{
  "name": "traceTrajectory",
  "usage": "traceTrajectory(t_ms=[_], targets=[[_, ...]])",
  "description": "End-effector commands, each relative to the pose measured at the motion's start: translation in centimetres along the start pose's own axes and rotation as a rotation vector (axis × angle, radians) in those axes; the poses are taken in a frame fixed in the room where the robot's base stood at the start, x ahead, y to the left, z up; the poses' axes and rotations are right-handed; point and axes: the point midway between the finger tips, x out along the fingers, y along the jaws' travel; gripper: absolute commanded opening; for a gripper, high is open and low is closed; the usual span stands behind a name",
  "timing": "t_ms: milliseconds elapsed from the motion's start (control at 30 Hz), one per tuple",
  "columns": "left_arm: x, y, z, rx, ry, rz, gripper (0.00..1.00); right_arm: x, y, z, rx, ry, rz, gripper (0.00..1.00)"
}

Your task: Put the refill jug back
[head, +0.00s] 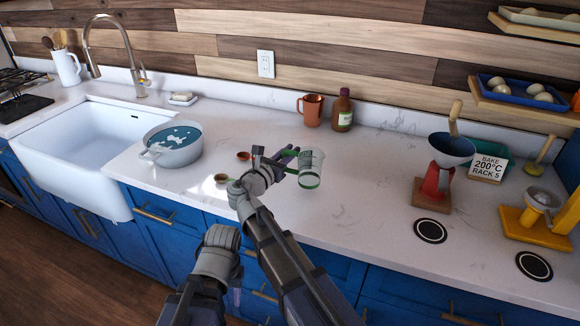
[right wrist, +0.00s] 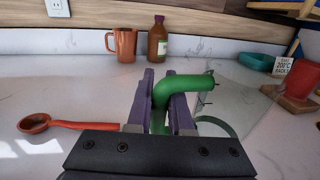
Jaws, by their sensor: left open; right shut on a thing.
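The refill jug (head: 312,165) is clear with green trim and a green handle, over the middle of the white counter. My right gripper (head: 284,161) is shut on its handle. In the right wrist view the green handle (right wrist: 163,92) stands between the two purple fingers, with the clear body (right wrist: 236,98) to the right. I cannot tell whether the jug's base touches the counter. My left gripper (head: 237,297) is low in front of the counter, left of the right arm, open and empty; most of it is hidden.
A pot of blue liquid (head: 173,145) stands beside the sink (head: 90,135). An orange mug (head: 311,109) and brown bottle (head: 343,111) stand at the back. Two black discs (head: 430,230) lie right, near a red grinder (head: 436,184).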

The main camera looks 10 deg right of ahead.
Motion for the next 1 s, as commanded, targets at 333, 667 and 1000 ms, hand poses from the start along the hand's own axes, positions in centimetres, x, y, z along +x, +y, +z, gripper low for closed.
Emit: traceTrajectory(t_ms=[333,667,1000], targets=[[3.8,0.4,-0.2,0.0,0.0,0.0,0.5,0.0,0.0,-3.8,0.0,0.0,0.0,0.0],[3.7,0.3,-0.2,0.0,0.0,0.0,0.5,0.0,0.0,-3.7,0.0,0.0,0.0,0.0],[3.9,0.4,-0.2,0.0,0.0,0.0,0.5,0.0,0.0,-3.9,0.0,0.0,0.0,0.46]])
